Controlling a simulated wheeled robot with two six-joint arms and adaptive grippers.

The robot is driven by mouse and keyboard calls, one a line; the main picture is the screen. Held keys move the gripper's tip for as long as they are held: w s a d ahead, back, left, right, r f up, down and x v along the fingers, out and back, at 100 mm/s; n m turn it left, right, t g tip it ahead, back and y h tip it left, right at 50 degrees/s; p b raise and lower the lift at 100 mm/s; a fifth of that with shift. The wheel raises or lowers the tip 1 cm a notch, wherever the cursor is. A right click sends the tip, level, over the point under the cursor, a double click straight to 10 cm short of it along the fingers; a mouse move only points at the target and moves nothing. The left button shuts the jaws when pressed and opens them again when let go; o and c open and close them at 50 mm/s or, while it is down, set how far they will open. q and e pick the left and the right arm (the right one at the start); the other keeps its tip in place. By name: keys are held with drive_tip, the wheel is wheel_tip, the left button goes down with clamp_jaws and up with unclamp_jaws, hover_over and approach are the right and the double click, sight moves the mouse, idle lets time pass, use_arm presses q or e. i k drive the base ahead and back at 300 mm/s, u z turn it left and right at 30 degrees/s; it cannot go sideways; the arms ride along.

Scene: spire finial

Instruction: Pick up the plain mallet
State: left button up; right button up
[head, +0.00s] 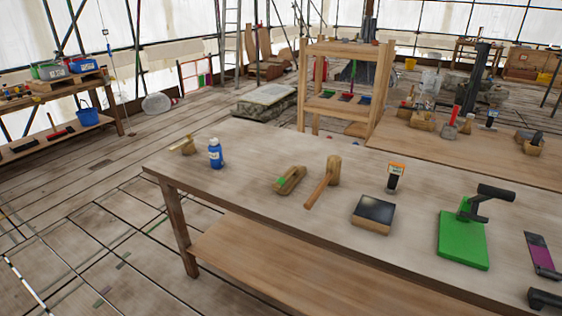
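The plain mallet (332,172) lies on the wooden workbench (240,172) near its middle. It has a light wooden barrel head and a slim wooden handle that points down and left towards the bench's near edge. A wooden block with a green mark (290,180) lies just left of the mallet, apart from its head. Neither of my grippers can be made out in the head view, and nothing holds the mallet.
A dark-topped block (373,213) sits right of the mallet's handle, with a small orange-and-white labelled tool (396,177) behind it. A green board (462,241) with a black handled piece stands farther right. A blue bottle (216,154) stands left. Bare benchtop lies behind the mallet.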

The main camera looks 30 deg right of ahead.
sight(334, 164)
drive_tip(key=z, duration=0.25)
drive_tip(key=i, duration=1.05)
drive_tip(key=z, duration=0.65)
